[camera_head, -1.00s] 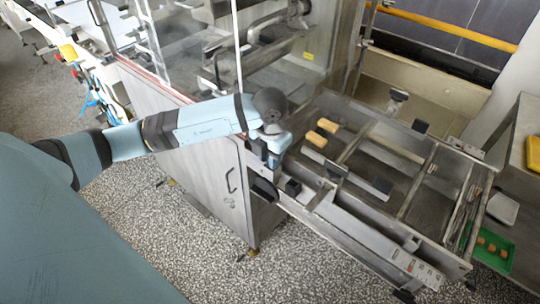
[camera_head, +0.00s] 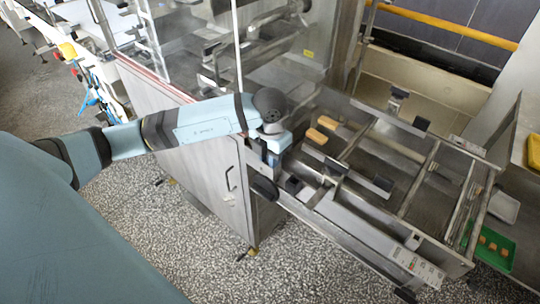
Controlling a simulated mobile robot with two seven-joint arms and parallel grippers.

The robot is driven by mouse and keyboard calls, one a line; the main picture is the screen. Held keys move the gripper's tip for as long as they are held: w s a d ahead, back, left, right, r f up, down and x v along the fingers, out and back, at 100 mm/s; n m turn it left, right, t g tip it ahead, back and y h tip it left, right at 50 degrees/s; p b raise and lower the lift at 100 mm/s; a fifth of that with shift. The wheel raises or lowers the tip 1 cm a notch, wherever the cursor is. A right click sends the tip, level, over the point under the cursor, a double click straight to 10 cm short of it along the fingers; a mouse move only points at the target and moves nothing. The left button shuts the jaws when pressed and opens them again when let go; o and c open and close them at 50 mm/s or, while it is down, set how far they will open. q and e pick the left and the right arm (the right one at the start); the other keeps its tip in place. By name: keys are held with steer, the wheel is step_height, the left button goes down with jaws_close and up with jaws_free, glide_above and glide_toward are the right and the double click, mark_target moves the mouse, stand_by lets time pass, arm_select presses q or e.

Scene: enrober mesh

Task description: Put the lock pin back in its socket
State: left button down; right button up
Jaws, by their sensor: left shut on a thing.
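My left gripper (camera_head: 270,158) points down at the near left corner of the steel frame, beside the cabinet's right edge. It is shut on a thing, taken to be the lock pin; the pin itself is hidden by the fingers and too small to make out. The steel frame (camera_head: 345,212) runs from this corner to the lower right, with cross bars and dark blocks. The pin's socket cannot be told apart among the dark fittings near the gripper. My right gripper is not in view.
A grey cabinet (camera_head: 205,175) with a handle stands left of the frame, under clear panels. Two tan pieces (camera_head: 316,136) lie at the frame's left part. A green tray (camera_head: 505,258) with tan pieces is at the far right. Speckled floor (camera_head: 180,240) in front is clear.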

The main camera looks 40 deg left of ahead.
arm_select(q)
steer(key=c, duration=0.8)
jaws_free()
steer(key=shift+c, duration=0.2)
step_height(320, 180, up, 14)
steer(key=shift+b, duration=0.4)
